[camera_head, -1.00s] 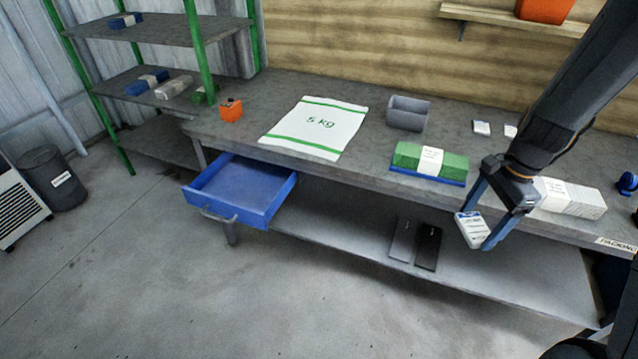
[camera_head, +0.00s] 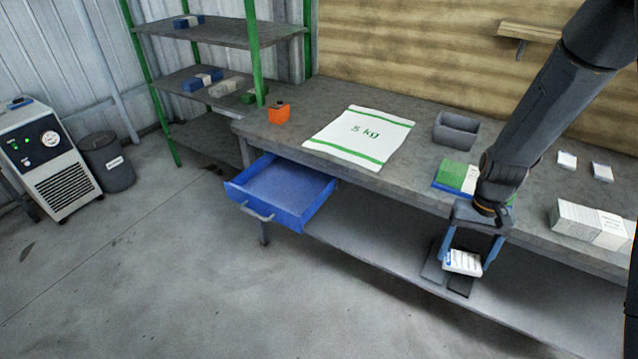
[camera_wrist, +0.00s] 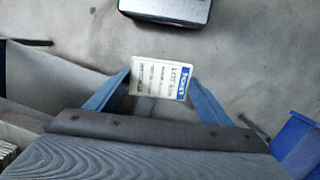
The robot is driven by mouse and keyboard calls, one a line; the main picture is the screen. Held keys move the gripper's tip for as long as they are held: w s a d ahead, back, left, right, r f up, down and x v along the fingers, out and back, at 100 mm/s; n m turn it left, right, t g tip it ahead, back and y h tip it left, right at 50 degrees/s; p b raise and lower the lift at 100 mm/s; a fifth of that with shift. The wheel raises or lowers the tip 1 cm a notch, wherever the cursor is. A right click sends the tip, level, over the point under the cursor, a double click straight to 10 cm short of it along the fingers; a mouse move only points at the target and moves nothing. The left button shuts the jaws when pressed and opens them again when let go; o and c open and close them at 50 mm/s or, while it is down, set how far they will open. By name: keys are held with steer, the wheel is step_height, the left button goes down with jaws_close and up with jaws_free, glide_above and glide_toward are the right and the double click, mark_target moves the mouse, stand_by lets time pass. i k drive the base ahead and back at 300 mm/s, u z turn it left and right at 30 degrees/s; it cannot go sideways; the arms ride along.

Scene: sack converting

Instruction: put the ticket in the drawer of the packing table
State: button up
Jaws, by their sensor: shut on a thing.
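The ticket (camera_head: 463,262) is a small white card with a blue band and printed lines. My gripper (camera_head: 464,260) is shut on it and holds it in the air in front of the packing table's (camera_head: 400,185) front edge. The wrist view shows the ticket (camera_wrist: 160,77) between the two blue fingers, its print facing the camera. The blue drawer (camera_head: 284,190) is pulled open under the table's left end, and the visible part of its inside looks empty. It lies to the left of my gripper. A blue piece shows at the wrist view's right edge (camera_wrist: 298,145).
On the tabletop are a white 5 kg sack (camera_head: 360,137), a grey bin (camera_head: 456,130), an orange item (camera_head: 279,114), a green stack (camera_head: 452,176) and white stacks (camera_head: 590,222). A shelf rack (camera_head: 205,80) stands left. The floor before the drawer is clear.

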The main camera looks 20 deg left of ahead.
mark_target(282, 193)
steer(key=u, duration=0.65)
steer(key=i, duration=0.6)
steer(key=u, duration=1.1)
steer(key=i, duration=0.8)
steer(key=u, duration=0.15)
